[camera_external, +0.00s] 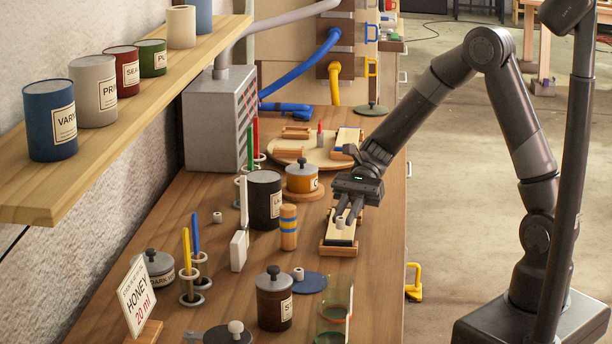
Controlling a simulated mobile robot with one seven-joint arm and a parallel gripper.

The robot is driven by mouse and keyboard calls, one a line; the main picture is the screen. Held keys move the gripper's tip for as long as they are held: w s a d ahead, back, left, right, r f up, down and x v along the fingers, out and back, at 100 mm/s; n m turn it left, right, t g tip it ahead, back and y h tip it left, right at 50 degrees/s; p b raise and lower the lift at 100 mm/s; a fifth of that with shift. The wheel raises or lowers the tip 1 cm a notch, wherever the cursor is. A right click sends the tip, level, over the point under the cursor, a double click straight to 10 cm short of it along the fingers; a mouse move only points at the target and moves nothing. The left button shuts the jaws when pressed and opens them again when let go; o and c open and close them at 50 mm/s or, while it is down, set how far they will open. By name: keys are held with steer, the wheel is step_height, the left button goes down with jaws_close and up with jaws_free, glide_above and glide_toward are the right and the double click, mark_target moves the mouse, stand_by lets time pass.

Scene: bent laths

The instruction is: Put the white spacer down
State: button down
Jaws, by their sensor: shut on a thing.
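My gripper (346,214) points down over the right part of the workbench (375,270). It is shut on a small white spacer (341,223), which shows between the fingertips. Below and around it is a wooden holder with a pale top (341,250); I cannot tell whether the spacer touches it. A similar small white piece (298,273) is by a blue round mat (311,284). Another white piece (217,217) lies further left on the bench.
A striped wooden cylinder (289,228), a dark jar (264,200) and an orange jar (301,178) stand left of my gripper. A dark lidded jar (274,300) and a clear green-edged piece (338,300) are nearer. Bare bench lies along the right edge.

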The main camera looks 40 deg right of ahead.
glide_above(315, 285)
step_height(315, 285, down, 6)
steer(key=shift+f, duration=2.3)
steer(key=shift+f, duration=0.1)
steer(key=c, duration=1.6)
jaws_free()
